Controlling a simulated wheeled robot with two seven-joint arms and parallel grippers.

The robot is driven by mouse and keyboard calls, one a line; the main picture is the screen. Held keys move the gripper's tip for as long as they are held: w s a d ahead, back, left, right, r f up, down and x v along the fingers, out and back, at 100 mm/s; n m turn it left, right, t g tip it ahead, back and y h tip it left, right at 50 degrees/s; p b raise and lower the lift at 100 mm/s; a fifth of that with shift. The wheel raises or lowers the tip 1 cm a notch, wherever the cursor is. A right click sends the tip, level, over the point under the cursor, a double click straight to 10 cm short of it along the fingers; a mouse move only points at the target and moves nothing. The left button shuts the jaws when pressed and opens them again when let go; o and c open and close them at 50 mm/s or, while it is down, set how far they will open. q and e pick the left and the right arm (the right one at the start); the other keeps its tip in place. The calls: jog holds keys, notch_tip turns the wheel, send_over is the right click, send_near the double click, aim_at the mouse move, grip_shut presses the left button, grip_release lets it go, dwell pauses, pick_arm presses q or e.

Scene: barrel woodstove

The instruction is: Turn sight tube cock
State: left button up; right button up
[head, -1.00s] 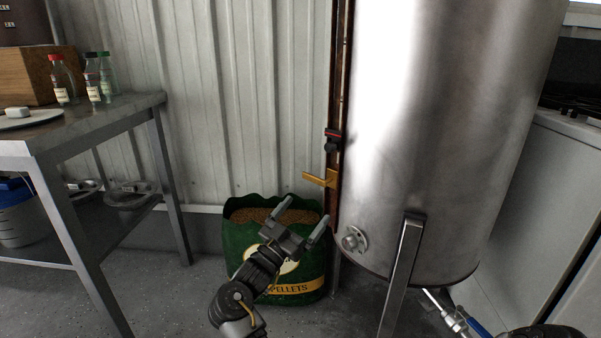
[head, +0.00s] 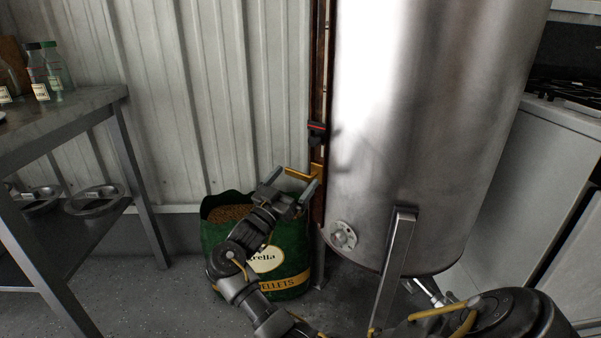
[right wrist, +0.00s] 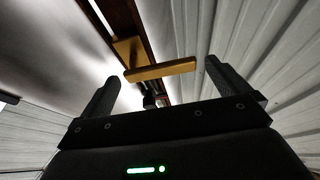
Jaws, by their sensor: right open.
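The sight tube (head: 321,70) runs upright in a dark brown frame along the left side of the steel tank. Its cock has a yellow lever (head: 299,174) that points left, low on the tube. My right gripper (head: 291,181) is open and empty just at the lever, fingers pointing up toward it. In the right wrist view, the yellow lever (right wrist: 162,70) lies crosswise ahead, between the two spread fingers (right wrist: 160,78). I cannot tell whether a finger touches it. My left gripper is not in view.
A green pellet bag (head: 225,240) stands below my right gripper. The steel tank (head: 420,130) is close on the right, with a leg (head: 397,255) and a round fitting (head: 343,236) low down. A metal table (head: 70,115) with bottles stands at the left.

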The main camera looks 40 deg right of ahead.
jog(key=shift+x, duration=1.35)
jog(key=shift+c, duration=0.4)
jog(key=c, duration=1.2)
